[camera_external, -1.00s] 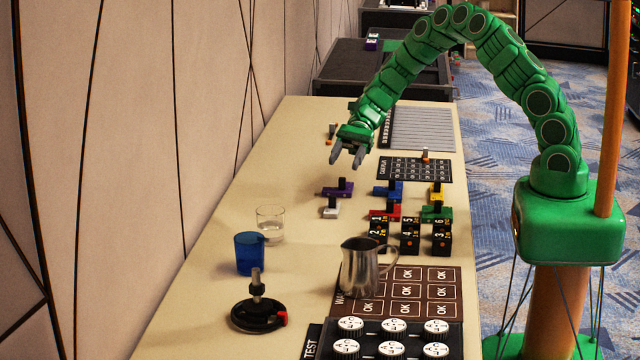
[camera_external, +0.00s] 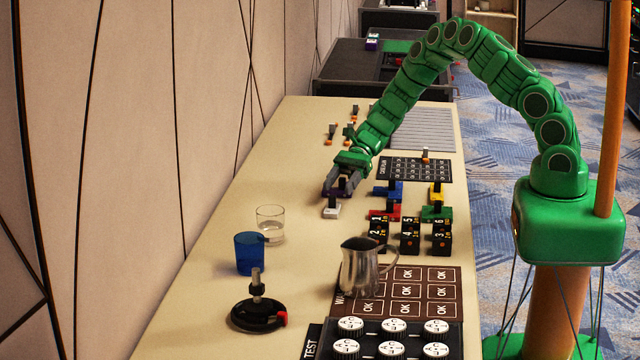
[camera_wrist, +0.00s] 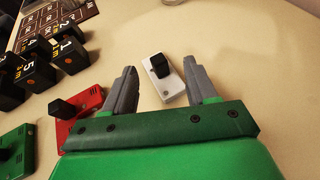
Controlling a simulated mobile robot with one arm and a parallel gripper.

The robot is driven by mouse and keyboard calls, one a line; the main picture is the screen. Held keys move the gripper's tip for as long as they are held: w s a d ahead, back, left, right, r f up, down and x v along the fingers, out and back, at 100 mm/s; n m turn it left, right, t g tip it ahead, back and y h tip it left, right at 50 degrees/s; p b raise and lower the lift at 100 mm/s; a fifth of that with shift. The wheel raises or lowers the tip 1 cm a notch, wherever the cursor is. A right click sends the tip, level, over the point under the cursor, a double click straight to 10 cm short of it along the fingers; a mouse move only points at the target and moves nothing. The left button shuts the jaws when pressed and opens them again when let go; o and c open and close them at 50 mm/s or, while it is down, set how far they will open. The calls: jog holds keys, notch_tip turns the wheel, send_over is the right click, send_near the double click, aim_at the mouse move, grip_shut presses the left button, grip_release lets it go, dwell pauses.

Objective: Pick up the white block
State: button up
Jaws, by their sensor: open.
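The white block (camera_external: 331,212) lies on the beige table and has a black upright knob on top. In the wrist view the white block (camera_wrist: 168,88) lies ahead, between the lines of my two fingers and nearer the right one. My gripper (camera_external: 340,192) is open and empty, just behind the white block in the external view, low over the table. In the wrist view my gripper (camera_wrist: 160,85) shows its two grey fingers spread apart. A purple block is mostly hidden by my fingers in the external view.
Red (camera_external: 384,211), blue (camera_external: 388,190), green (camera_external: 437,213) and yellow (camera_external: 436,194) blocks stand to the right. Black numbered blocks (camera_external: 410,236) are in front of them. A glass (camera_external: 270,224), blue cup (camera_external: 250,253) and metal jug (camera_external: 362,268) stand nearer the camera.

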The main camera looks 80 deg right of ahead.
aim_at(332, 204)
jog(key=shift+x, duration=1.55)
jog(key=shift+s, duration=0.15)
jog(key=shift+c, duration=0.3)
grip_shut()
